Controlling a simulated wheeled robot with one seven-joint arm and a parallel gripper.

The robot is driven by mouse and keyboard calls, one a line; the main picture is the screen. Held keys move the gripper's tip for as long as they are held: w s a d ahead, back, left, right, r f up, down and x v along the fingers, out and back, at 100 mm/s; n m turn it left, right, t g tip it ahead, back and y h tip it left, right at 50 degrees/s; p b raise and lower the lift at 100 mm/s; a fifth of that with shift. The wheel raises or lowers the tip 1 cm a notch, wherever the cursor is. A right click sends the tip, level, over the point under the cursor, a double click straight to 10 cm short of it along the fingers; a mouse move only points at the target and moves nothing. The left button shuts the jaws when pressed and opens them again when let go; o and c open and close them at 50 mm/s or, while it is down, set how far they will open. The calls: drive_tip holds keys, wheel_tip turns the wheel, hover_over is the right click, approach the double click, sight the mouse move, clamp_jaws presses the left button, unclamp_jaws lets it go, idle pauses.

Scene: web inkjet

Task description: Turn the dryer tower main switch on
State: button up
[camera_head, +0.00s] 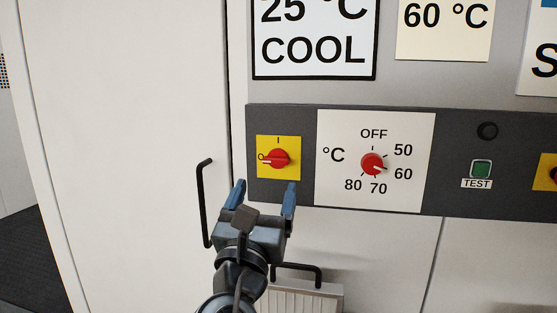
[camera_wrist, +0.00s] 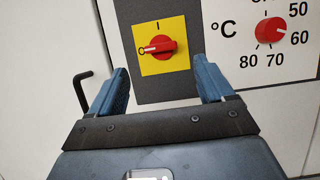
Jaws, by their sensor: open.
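The main switch is a red rotary knob (camera_head: 278,159) on a yellow square plate (camera_head: 291,143) at the left end of a dark grey panel strip. Its handle lies level, pointing left at the O mark; the I mark is at the top. The knob also shows in the wrist view (camera_wrist: 160,47), just beyond and between the fingertips. My gripper (camera_head: 262,190) is open and empty, its blue fingers pointing at the panel just below the switch. In the wrist view, my gripper (camera_wrist: 162,80) has one finger on each side of the plate's lower part. No contact is visible.
A temperature dial (camera_head: 372,163) on a white plate is right of the switch. A green TEST button (camera_head: 481,169) and another yellow plate (camera_head: 545,172) lie further right. A black door handle (camera_head: 204,204) stands left of my gripper; another black handle (camera_head: 298,268) is below.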

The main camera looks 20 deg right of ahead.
sight(275, 163)
drive_tip(key=p+x, duration=0.1)
drive_tip(key=x, duration=0.7)
drive_tip(key=shift+d, duration=0.1)
drive_tip(key=shift+c, duration=0.5)
drive_tip(key=c, duration=0.9)
drive_tip(key=shift+c, duration=0.2)
